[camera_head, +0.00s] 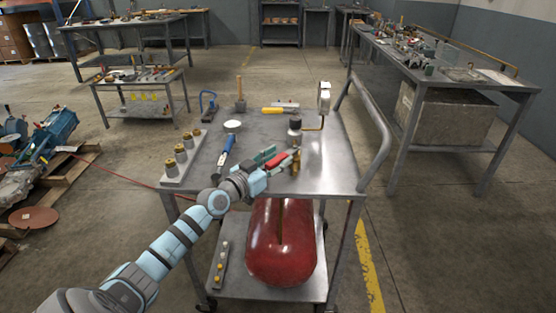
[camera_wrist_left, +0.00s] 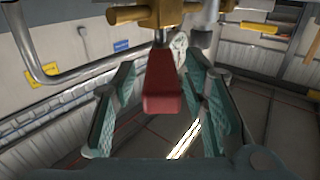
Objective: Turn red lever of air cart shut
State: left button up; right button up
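The air cart (camera_head: 325,165) is a grey metal cart with a red tank (camera_head: 265,250) on its lower shelf. The red lever (camera_head: 277,160) sticks out to the left from a brass valve (camera_head: 296,163) near the cart top's front edge. My left gripper (camera_head: 272,162) reaches in from the left, at the lever. In the left wrist view the red lever (camera_wrist_left: 164,85) points between the green-padded fingers, with gaps on both sides. The brass valve (camera_wrist_left: 150,14) lies beyond the fingertips. The left gripper is open. My right gripper is out of view.
A blue-handled tool (camera_head: 228,150), brass fittings on a strip (camera_head: 180,155), a white disc (camera_head: 232,126) and a regulator with a gauge (camera_head: 324,95) are on the cart top. A bench (camera_head: 440,65) stands to the right.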

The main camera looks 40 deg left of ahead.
aim_at(276, 159)
pick_arm(q)
notch_tip(276, 159, up, 10)
jog(key=shift+r, duration=0.1)
dwell(0.4)
jog(key=shift+c, duration=0.2)
